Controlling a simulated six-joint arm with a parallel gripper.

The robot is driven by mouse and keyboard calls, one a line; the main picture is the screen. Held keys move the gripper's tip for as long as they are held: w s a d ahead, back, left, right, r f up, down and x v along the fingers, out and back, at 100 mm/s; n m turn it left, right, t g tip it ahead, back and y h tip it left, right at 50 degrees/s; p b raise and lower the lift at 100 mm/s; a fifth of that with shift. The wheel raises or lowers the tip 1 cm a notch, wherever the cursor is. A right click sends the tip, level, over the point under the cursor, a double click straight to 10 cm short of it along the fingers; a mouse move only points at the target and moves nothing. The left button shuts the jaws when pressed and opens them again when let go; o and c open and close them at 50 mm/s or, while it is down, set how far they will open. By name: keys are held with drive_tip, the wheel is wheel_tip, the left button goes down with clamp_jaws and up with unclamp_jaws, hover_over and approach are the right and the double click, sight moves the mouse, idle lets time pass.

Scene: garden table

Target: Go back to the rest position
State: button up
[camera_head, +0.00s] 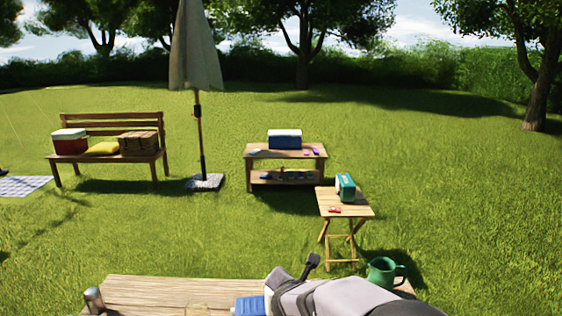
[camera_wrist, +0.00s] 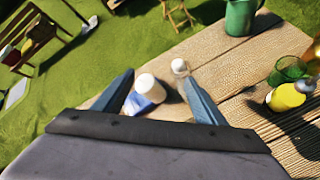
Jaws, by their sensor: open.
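My gripper (camera_wrist: 158,76) is open in the wrist view, its two blue-grey fingers spread apart above the wooden garden table (camera_wrist: 225,75). A white cylinder (camera_wrist: 151,84) with a blue part shows between the fingers, and a clear bottle with a white cap (camera_wrist: 179,66) shows by the right fingertip. I cannot tell how far below the fingers they are. Nothing appears gripped. In the head view my arm reaches in from the lower right, low over the table (camera_head: 150,288), and hides much of its right part.
A green pitcher (camera_head: 384,272) stands at the table's right. A metal cylinder (camera_head: 94,300) stands at its left. A green glass (camera_wrist: 290,68) and a yellow bottle (camera_wrist: 286,97) are at right in the wrist view. A folding side table (camera_head: 345,205) stands beyond, on open lawn.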

drive_tip(key=s+d+r+m+g+h+p, duration=0.3)
drive_tip(key=s+d+m+g+p, duration=0.3)
drive_tip(key=s+d+m, duration=0.85)
drive_tip(key=s+a+m+g+y+p, duration=0.1)
drive_tip(key=s+m+g+y+p, duration=0.1)
drive_tip(key=s+m, duration=0.4)
drive_tip(key=s+a+r+m+g+y+p, duration=0.1)
drive_tip(key=s+a+m+g+y+p, duration=0.1)
drive_tip(key=s+m+p, duration=0.2)
drive_tip(key=s+m, duration=0.3)
drive_tip(key=s, duration=0.5)
drive_tip(key=shift+a+r+g+p, duration=0.2)
drive_tip(key=shift+r+g+p, duration=0.05)
drive_tip(key=shift+g+p, duration=0.1)
drive_tip(key=shift+o, duration=0.4)
drive_tip(key=shift+w, duration=0.1)
